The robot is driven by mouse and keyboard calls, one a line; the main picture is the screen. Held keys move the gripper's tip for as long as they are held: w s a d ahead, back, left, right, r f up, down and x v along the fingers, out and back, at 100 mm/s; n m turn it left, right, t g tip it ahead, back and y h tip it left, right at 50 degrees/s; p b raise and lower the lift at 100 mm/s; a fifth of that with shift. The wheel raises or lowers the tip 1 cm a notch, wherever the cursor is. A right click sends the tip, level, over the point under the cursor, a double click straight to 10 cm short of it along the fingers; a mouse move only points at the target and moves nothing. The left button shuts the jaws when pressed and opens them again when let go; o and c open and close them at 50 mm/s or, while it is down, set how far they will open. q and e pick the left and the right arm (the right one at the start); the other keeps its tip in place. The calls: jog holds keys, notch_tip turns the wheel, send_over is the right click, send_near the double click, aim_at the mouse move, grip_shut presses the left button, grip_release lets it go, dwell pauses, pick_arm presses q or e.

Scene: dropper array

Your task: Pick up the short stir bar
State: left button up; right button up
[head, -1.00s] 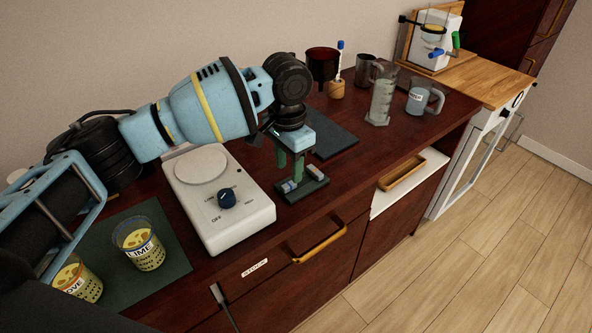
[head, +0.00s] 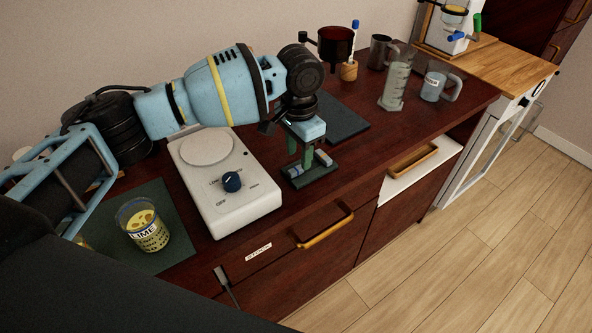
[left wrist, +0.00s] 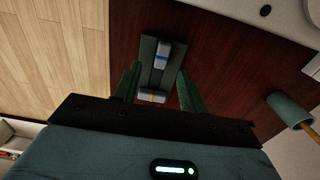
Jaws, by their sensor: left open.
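A small dark green tray (head: 322,170) on the counter holds two pale stir bars. One has a blue band (left wrist: 162,55) and lies at the far end in the left wrist view. The other has an orange-yellow band (left wrist: 152,96) and lies crosswise, nearer my palm. I cannot tell for sure which is the short one. My left gripper (head: 300,160) is open, pointing down over the tray. In the left wrist view, the left gripper's green fingers (left wrist: 159,72) stand on either side of the tray, holding nothing. My right gripper is not in view.
A white hotplate (head: 238,205) with a blue knob stands close left of the tray. A dark mat (head: 345,122) lies behind it. A measuring cylinder (head: 396,88) and a beaker (head: 433,88) stand further right. A lime cup (head: 143,225) stands at left.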

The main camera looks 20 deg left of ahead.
aim_at(297, 168)
pick_arm(q)
notch_tip(297, 168, down, 4)
jog(key=shift+a+f, duration=0.1)
jog(key=shift+a, duration=0.05)
jog(key=shift+c, duration=0.3)
grip_shut()
